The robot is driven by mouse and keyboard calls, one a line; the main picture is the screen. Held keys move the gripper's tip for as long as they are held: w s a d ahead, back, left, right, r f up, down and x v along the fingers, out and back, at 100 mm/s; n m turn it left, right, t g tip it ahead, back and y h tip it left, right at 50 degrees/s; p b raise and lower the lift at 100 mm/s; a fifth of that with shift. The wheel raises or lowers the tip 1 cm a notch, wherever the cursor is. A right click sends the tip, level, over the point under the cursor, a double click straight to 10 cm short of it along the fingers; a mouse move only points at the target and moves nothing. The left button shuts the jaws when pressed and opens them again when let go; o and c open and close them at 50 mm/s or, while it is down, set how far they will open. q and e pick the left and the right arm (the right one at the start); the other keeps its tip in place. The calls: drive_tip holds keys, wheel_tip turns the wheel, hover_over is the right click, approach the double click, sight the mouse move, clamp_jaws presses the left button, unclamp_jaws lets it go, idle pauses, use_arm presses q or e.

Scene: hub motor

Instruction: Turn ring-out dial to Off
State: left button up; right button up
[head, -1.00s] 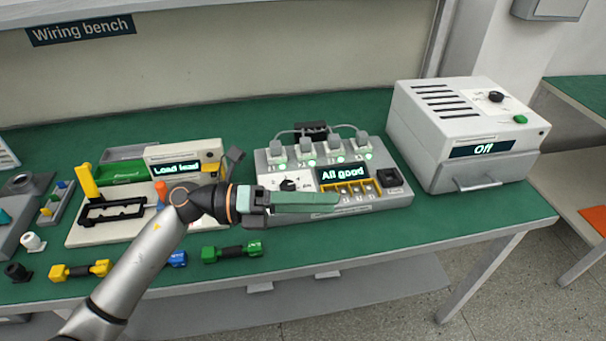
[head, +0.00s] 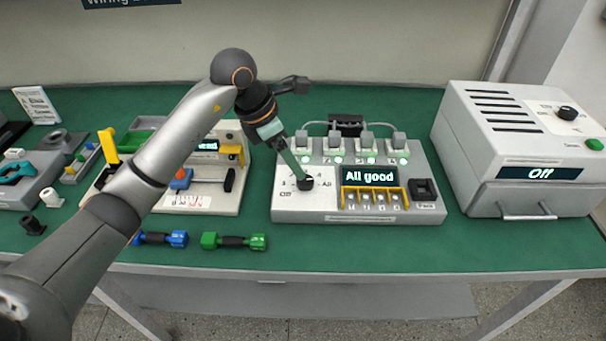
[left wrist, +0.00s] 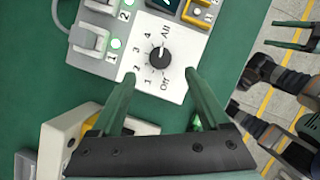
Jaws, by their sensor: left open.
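The ring-out dial is a black knob (head: 305,183) on the white front-left panel of the grey tester (head: 385,213). In the left wrist view the dial (left wrist: 159,57) has marks from Off through 1, 2, 3, 4 to All. Its pale pointer line seems to face the All side, but it is small. My left gripper (left wrist: 160,76) is open, with one finger on each side of the panel near the dial. In the head view my left gripper (head: 302,177) points down at the dial and partly covers it. Contact cannot be told. The tester screen reads "All good".
Several plugs with green lights (head: 336,142) stand along the tester's back. A white box reading "Off" (head: 480,160) is to its right. A lead fixture (head: 232,185) stands left. My right gripper (left wrist: 288,34) seems to show at the wrist view's edge, fingers apart.

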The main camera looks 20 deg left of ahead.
sight(305, 180)
use_arm(q)
drive_tip(key=x, duration=0.7)
drive_tip(key=shift+r, duration=0.1)
clamp_jaws()
idle(0.5)
